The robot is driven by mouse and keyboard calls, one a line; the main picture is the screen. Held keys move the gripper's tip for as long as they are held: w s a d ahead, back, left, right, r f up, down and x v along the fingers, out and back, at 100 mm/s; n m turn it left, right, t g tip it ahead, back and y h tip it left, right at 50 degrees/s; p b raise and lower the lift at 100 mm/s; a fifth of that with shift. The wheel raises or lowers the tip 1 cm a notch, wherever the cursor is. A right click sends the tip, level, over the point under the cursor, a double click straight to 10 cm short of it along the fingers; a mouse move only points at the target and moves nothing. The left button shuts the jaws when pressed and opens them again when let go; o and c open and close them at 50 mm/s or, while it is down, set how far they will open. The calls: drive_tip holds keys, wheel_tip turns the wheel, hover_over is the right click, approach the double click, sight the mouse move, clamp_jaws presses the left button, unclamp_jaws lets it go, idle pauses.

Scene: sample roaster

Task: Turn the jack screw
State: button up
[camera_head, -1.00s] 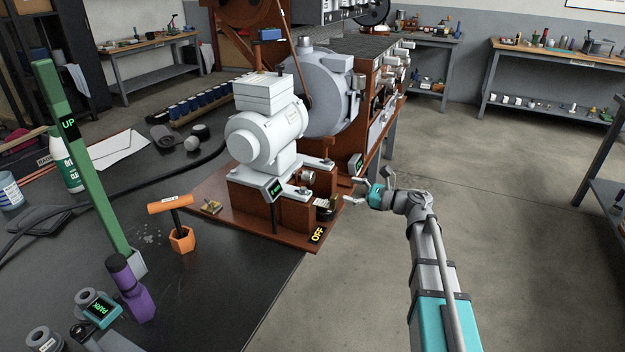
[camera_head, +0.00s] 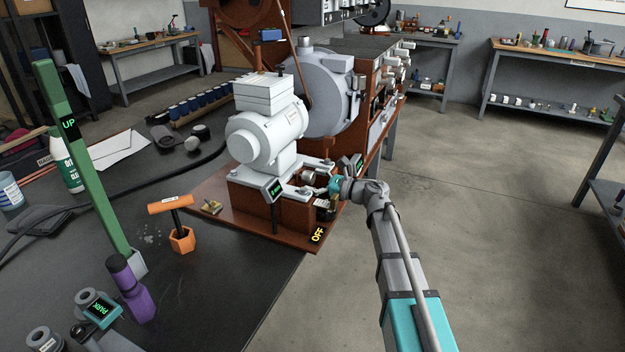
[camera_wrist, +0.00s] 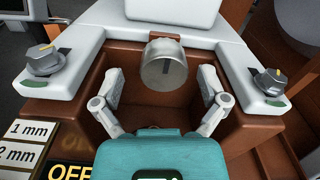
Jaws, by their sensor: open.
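The jack screw appears as a round metal knob (camera_wrist: 165,65) in the wrist view, set in the brown base between two light grey rails. A short dark mark shows on its face. In the head view the knob (camera_head: 309,177) sits at the motor's near right side, just left of my gripper. My gripper (camera_wrist: 160,85) is open in the wrist view, its two fingers apart, one on each side and a little below the knob. The knob lies ahead of the fingers; I cannot tell whether either finger touches it. My gripper (camera_head: 328,187) also shows in the head view, its tips partly hidden.
Grey clamp knobs with yellow marks stand on the left rail (camera_wrist: 47,60) and right rail (camera_wrist: 269,81). Brown base walls flank the fingers. A label reading OFF (camera_head: 317,235) and a white motor (camera_head: 265,135) are close by. Open floor lies to the right.

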drive_tip(key=shift+x, duration=1.05)
